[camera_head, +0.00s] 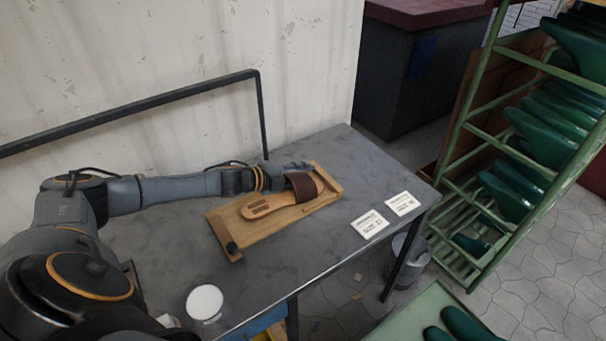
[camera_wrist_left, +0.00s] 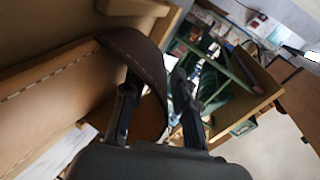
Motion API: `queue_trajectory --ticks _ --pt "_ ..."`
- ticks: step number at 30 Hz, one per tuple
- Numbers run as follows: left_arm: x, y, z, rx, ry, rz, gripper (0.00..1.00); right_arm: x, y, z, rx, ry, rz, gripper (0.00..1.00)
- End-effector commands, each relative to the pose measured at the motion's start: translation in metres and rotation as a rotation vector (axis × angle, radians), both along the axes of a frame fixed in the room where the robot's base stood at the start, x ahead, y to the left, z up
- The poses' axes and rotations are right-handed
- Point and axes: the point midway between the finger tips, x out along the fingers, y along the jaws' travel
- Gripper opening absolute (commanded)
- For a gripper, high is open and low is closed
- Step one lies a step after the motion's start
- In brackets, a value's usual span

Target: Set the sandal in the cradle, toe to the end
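The sandal (camera_head: 270,204), with a tan sole and a dark brown strap (camera_head: 304,184), lies on the wooden cradle (camera_head: 236,238). Its strapped toe part points to the cradle's right end, near the raised end piece (camera_head: 328,178); its heel points left. My left gripper (camera_head: 287,181) is at the strap's far side. In the left wrist view, the strap (camera_wrist_left: 138,50) arches over the sole beside and partly between the two separated fingers (camera_wrist_left: 158,85). I cannot tell whether a finger touches it. My right gripper is in neither view.
Two white cards (camera_head: 370,224) (camera_head: 403,203) lie right of the cradle on the grey table (camera_head: 160,250). A white round container (camera_head: 204,303) stands near the front edge. A black rail (camera_head: 130,113) runs behind. A green rack (camera_head: 476,130) with green shoe forms stands at right.

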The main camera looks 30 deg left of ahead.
Motion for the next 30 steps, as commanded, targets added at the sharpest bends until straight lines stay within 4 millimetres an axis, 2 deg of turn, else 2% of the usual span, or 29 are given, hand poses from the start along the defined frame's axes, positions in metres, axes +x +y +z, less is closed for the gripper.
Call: queue_trajectory --ticks 8,21,30 --pt "-0.002 0.001 0.002 0.000 0.000 0.000 0.28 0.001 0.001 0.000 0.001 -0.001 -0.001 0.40" --pt "-0.053 0.025 0.020 0.003 0.004 -0.001 0.28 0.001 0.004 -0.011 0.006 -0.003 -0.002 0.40" --pt "-0.077 0.036 0.031 0.002 0.005 -0.001 0.28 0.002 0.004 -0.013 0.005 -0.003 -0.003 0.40"
